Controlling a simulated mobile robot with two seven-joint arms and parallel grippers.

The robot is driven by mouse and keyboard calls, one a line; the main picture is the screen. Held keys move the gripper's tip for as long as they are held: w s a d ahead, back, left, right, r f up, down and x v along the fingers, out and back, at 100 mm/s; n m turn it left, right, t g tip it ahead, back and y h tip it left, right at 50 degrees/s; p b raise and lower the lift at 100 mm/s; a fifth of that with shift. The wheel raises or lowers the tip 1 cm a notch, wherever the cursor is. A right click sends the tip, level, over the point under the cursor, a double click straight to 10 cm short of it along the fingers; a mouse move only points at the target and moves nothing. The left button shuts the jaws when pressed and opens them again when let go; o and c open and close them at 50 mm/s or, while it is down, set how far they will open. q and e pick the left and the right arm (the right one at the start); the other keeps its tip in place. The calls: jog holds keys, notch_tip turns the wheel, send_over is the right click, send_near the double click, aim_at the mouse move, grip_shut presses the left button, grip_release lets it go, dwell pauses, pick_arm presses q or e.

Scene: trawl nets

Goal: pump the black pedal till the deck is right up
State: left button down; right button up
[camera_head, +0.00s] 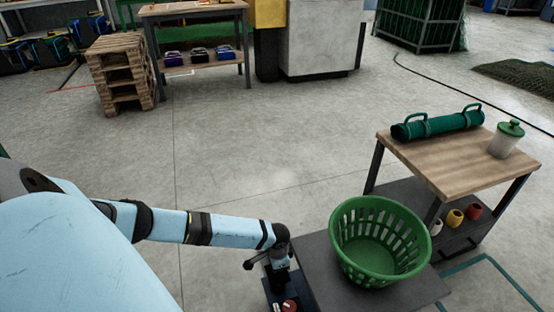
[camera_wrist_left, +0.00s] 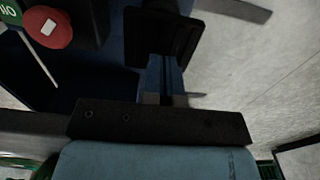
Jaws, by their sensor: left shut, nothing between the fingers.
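The dark deck (camera_head: 315,262) of a lift stands low at the bottom middle of the head view, with a green slatted basket (camera_head: 380,240) on it. My left gripper (camera_head: 278,280) points down just left of the deck, over the lift's blue base. In the left wrist view my gripper (camera_wrist_left: 168,98) is shut and empty. A black ridged piece (camera_wrist_left: 162,35), which looks like the pedal, lies right at its fingertips; I cannot tell whether they touch. A red knob (camera_wrist_left: 48,27) sits beside it on the blue base (camera_wrist_left: 115,50). My right gripper is out of view.
A wooden-topped table (camera_head: 450,165) stands right of the deck, holding a green roll (camera_head: 438,124) and a lidded jar (camera_head: 507,139). Small cups (camera_head: 455,218) sit on its lower shelf. A pallet stack (camera_head: 122,72) and a workbench (camera_head: 195,10) stand far back. The middle floor is clear.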

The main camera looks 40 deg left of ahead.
aim_at(277, 275)
pick_arm(q)
jog(key=shift+f+b, duration=0.7)
jog(key=shift+f, duration=1)
jog(key=shift+f+b, duration=0.7)
jog(key=shift+f, duration=1.1)
notch_tip(277, 275, up, 5)
jog(key=p, duration=0.5)
jog(key=shift+f+b, duration=1.1)
jog(key=shift+f, duration=1.05)
notch_tip(277, 275, up, 5)
jog(key=p, duration=0.5)
jog(key=shift+f, duration=0.3)
